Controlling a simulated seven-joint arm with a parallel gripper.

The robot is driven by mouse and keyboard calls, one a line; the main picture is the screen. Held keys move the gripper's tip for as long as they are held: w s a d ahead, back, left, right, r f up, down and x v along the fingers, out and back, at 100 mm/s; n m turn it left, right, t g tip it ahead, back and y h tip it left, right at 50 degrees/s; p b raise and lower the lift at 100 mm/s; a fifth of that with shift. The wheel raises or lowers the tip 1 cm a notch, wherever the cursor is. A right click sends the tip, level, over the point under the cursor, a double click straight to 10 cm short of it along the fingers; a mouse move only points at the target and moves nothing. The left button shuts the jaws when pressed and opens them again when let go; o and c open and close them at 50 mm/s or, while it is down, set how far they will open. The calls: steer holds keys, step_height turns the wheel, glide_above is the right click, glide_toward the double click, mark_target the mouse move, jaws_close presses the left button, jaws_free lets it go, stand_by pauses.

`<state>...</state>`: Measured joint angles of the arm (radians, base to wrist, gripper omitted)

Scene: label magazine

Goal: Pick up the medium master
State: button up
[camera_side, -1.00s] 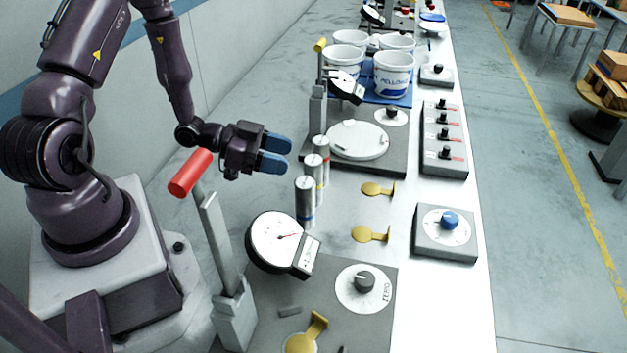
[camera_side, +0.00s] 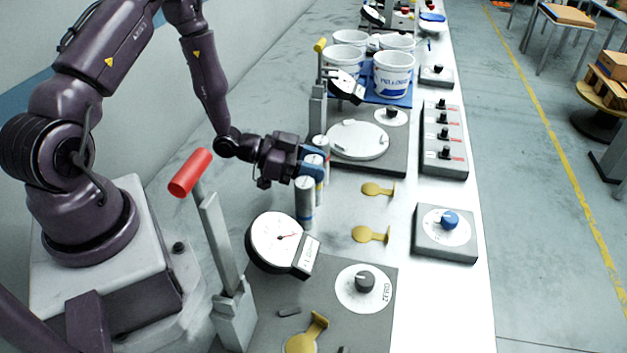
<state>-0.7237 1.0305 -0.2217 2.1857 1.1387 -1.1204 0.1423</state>
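Three upright grey cylindrical masters stand in a row on the bench. The front master (camera_side: 304,205) has a blue band low on its side. The middle master (camera_side: 314,161) is largely hidden behind the front one and my gripper. The rear master (camera_side: 320,143) shows only in part. My gripper (camera_side: 313,162) has come in from the left, with its blue fingers at the upper part of the middle master, apparently one on each side. Whether the fingers press on it is hidden. No size marking is readable on the masters.
A dial gauge (camera_side: 276,240) and a red-handled lever (camera_side: 215,235) stand in front. A grey fixture with a round white plate (camera_side: 358,140) is behind. Two yellow tabs (camera_side: 372,234) lie right of the masters, with a blue-knob box (camera_side: 446,232) beyond.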

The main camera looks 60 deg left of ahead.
jaws_close()
steer(key=shift+r, duration=0.15)
step_height(320, 180, up, 8)
steer(key=shift+r, duration=0.2)
steer(key=shift+w+r, duration=0.2)
steer(key=shift+r, duration=0.5)
steer(key=w+d+r+n+t+y, duration=0.2)
steer(key=w+d+r+n+y, duration=0.2)
steer(key=n+y, duration=0.2)
steer(key=shift+w+r+n+y, duration=0.25)
steer(key=shift+w+n+y, duration=0.05)
steer(key=shift+y, duration=0.8)
